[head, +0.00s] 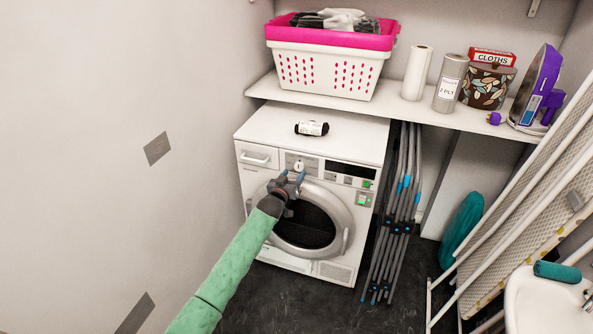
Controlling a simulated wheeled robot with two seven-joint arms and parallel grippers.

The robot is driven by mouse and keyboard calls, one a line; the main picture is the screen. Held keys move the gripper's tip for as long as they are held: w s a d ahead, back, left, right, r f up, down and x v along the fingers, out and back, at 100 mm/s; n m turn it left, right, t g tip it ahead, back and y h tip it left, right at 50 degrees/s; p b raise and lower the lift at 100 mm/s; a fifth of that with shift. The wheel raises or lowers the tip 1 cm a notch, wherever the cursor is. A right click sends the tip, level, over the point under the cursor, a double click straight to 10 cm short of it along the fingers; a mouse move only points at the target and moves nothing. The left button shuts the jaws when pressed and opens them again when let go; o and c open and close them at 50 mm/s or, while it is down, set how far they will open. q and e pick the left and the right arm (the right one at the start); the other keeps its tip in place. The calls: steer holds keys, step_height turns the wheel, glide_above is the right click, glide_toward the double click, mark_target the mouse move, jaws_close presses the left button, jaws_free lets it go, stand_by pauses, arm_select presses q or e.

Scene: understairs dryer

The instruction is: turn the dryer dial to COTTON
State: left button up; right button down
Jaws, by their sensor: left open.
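The white dryer (258,205) stands under the shelf, with its round door and dark glass facing me. Its dial (299,166) is a small pale knob on the front panel, left of the dark display (354,170). The dial's lettering is too small to read. My left gripper (293,175) is open in front of the panel, with its fingertips just below and beside the dial in the picture. I cannot tell whether they touch the dial. The gripper hides part of the panel and the door's top rim. My right gripper is not in view.
The shelf (388,110) above holds a pink-and-white laundry basket (325,72), paper rolls and a purple iron (536,90). A folded drying rack (395,225) stands right of the dryer. An ironing board (545,190) leans at right.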

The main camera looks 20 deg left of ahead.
mark_target(298, 167)
arm_select(q)
steer(key=shift+w+d, duration=0.15)
steer(key=shift+w, duration=1.55)
steer(key=c, duration=1)
